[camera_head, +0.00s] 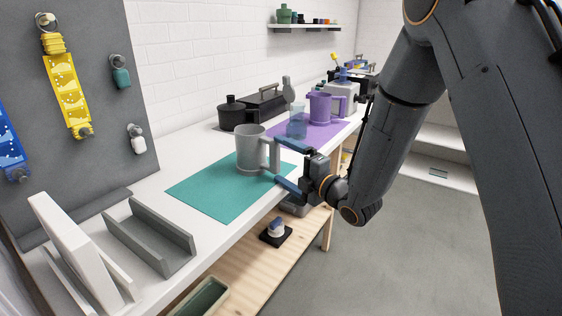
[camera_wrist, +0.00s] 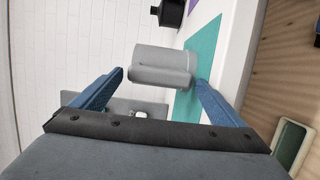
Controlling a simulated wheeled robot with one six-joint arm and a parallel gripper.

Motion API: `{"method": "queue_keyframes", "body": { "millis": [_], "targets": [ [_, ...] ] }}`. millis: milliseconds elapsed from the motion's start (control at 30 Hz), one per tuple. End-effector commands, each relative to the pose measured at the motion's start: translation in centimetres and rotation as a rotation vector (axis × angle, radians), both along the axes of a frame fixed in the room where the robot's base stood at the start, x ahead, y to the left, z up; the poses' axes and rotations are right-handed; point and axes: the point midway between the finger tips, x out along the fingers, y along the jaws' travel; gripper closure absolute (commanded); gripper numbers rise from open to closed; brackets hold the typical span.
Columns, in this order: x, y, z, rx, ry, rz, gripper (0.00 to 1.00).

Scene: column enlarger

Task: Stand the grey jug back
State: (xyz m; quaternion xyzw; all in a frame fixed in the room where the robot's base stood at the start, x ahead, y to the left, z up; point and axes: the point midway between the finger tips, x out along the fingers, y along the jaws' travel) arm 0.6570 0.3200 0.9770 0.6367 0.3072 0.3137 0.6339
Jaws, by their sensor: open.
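The grey jug (camera_head: 250,150) stands upright on the teal mat (camera_head: 215,190), with its handle turned towards my gripper. My gripper (camera_head: 280,163) is open beside the handle, one blue finger above the other. In the wrist view the jug (camera_wrist: 163,66) lies sideways in the picture, ahead of and between the open fingers (camera_wrist: 160,85). The handle looks to be between or just ahead of the fingertips; I cannot tell whether they touch it.
A purple jug (camera_head: 321,107) and a clear beaker (camera_head: 297,124) stand on a purple mat (camera_head: 325,134) behind. A black pot (camera_head: 238,114) is near the wall. Grey (camera_head: 150,238) and white (camera_head: 72,250) racks stand at the near left. Floor is free at right.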

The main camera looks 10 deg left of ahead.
Motion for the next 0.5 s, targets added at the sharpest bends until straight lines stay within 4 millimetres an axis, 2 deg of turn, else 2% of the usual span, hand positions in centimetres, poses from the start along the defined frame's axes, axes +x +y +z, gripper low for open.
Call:
{"method": "queue_keyframes", "body": {
  "millis": [33,500],
  "targets": [
    [-0.3,-0.3,-0.4,-0.005,0.009,-0.001,0.00],
    [-1.3,-1.6,-0.3,-0.003,0.007,-0.002,0.00]
  ]
}}
